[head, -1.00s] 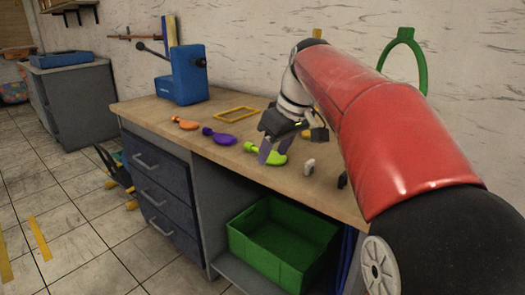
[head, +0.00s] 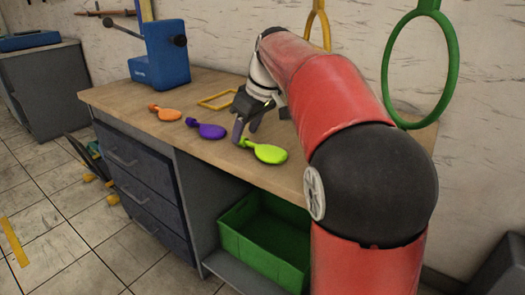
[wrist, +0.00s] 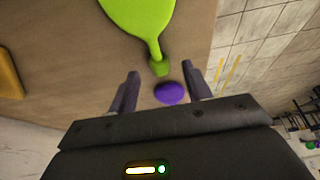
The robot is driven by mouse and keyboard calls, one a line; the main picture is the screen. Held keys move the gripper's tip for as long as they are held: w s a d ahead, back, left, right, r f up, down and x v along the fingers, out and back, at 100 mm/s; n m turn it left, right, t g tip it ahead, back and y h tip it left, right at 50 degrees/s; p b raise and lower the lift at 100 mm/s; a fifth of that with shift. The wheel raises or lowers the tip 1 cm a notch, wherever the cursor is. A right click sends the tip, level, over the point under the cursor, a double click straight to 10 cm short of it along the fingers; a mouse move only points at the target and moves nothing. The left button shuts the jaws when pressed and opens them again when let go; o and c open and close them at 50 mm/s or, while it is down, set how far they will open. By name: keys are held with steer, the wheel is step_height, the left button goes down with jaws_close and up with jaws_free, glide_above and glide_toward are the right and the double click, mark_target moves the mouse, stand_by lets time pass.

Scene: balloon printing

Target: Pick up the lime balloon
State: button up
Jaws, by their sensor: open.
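The lime balloon (head: 270,153) lies flat on the workbench, near its front edge, with its neck toward the left. In the wrist view the lime balloon (wrist: 142,16) is at the top, and its neck end points down toward the gap between my fingers. My gripper (head: 246,131) is open and empty, just beside the neck end in the head view. In the wrist view my gripper (wrist: 160,82) has its fingertips spread to either side, just short of the neck end. I cannot tell their exact height above the bench.
A purple balloon (head: 206,130) and an orange balloon (head: 166,113) lie to the left on the workbench (head: 120,97). A purple rounded shape (wrist: 171,93) shows between my fingers. A blue machine (head: 165,55) stands at the back left; a green crate (head: 228,234) sits below.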

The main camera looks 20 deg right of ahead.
steer(key=shift+x, duration=1.2)
steer(key=c, duration=0.9)
steer(key=shift+o, duration=0.2)
steer(key=shift+r, duration=0.2)
step_height(320, 180, up, 20)
steer(key=p, duration=0.5)
steer(key=shift+f, duration=0.15)
